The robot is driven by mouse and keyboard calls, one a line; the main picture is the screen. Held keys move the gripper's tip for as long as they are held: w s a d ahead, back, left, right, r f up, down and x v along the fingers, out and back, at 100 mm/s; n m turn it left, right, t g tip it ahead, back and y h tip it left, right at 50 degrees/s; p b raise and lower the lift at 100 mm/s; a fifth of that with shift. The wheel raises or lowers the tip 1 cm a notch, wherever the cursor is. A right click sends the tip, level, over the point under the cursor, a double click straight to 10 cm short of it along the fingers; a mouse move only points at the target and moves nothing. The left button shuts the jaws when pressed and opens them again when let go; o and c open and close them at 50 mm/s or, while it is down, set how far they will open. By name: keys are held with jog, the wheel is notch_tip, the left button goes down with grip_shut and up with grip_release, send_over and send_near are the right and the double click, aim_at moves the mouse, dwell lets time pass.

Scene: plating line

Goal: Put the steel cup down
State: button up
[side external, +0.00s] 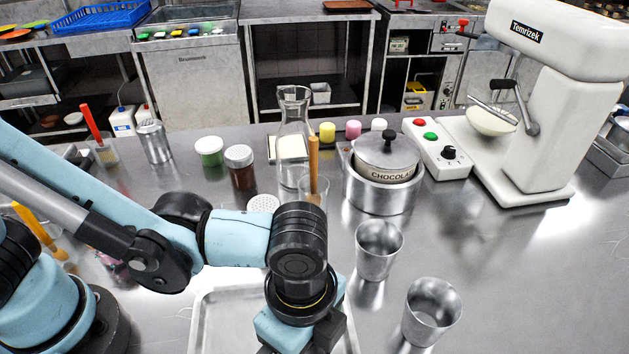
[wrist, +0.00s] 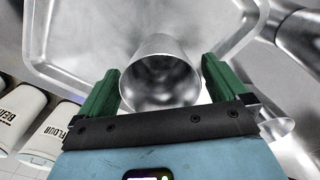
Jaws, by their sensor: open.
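A steel cup (wrist: 160,72) is between the two green fingers of my gripper (wrist: 160,86) in the wrist view, its open mouth facing the camera. The fingers are open, one on each side and close to the cup's wall; I cannot tell whether either touches it. The cup is over or on the metal tray (wrist: 60,76); contact with its floor is not clear. In the side external view my gripper (side external: 300,335) is at the bottom edge above the tray (side external: 205,312), and its fingers and this cup are hidden.
Two other steel cups, a nearer one (side external: 431,310) and a farther one (side external: 378,250), stand right of my gripper. Behind are a glass flask (side external: 293,110), a chocolate pot (side external: 386,160) and a white mixer (side external: 550,100). Labelled white canisters (wrist: 42,135) show in the wrist view.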

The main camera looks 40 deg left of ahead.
aim_at(379, 241)
notch_tip(379, 241, up, 8)
jog(key=w+a+n+t, duration=0.3)
jog(key=a+n, duration=0.6)
jog(key=a, duration=0.5)
jog(key=w+a+r+n+t, duration=0.1)
jog(key=w+a+n+t, duration=0.3)
jog(key=a+n, duration=0.5)
jog(key=w+a, duration=0.2)
jog(key=a, duration=0.3)
jog(key=shift+w+a+r, duration=0.15)
jog(key=shift+w+r, duration=0.05)
jog(key=shift+w, duration=0.05)
